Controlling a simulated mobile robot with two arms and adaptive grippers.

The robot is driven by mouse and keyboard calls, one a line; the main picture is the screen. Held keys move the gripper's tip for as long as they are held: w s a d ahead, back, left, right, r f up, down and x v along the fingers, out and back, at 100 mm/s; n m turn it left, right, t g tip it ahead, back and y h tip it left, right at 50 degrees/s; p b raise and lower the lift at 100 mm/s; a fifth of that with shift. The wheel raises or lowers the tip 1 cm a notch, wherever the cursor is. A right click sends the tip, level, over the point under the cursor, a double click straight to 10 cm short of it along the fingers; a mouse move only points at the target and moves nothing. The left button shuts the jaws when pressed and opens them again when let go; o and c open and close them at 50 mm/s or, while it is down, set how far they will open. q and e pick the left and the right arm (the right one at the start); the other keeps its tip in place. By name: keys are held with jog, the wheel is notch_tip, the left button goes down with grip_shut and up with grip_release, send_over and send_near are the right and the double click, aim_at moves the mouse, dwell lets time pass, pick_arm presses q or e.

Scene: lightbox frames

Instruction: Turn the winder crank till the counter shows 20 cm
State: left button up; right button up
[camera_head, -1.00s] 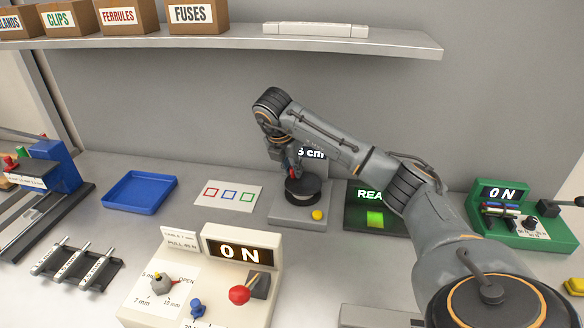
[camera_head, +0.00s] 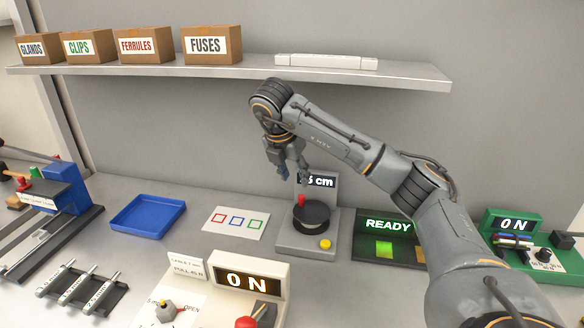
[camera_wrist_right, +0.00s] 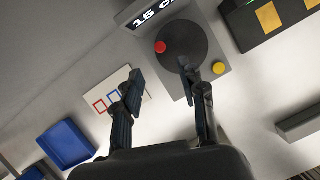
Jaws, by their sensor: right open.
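The winder (camera_head: 308,236) is a grey unit with a dark round drum (camera_head: 311,215) and a red crank knob (camera_head: 301,200) on top. Its counter (camera_head: 317,181) is partly covered by my right gripper in the head view. In the right wrist view the counter (camera_wrist_right: 150,14) reads 15 and the start of "cm". My right gripper (camera_head: 293,178) is open and empty, above the knob and apart from it. The right wrist view shows its spread fingers (camera_wrist_right: 162,74) with the red knob (camera_wrist_right: 160,47) beyond them. My left gripper is not in view.
A yellow button (camera_head: 325,244) is on the winder's front right. A dark READY panel (camera_head: 400,240) stands to its right, behind my right arm. A card with coloured squares (camera_head: 236,222) and a blue tray (camera_head: 147,216) lie to the left. A shelf (camera_head: 420,76) runs above.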

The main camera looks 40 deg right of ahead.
jog(key=shift+v, duration=1.3)
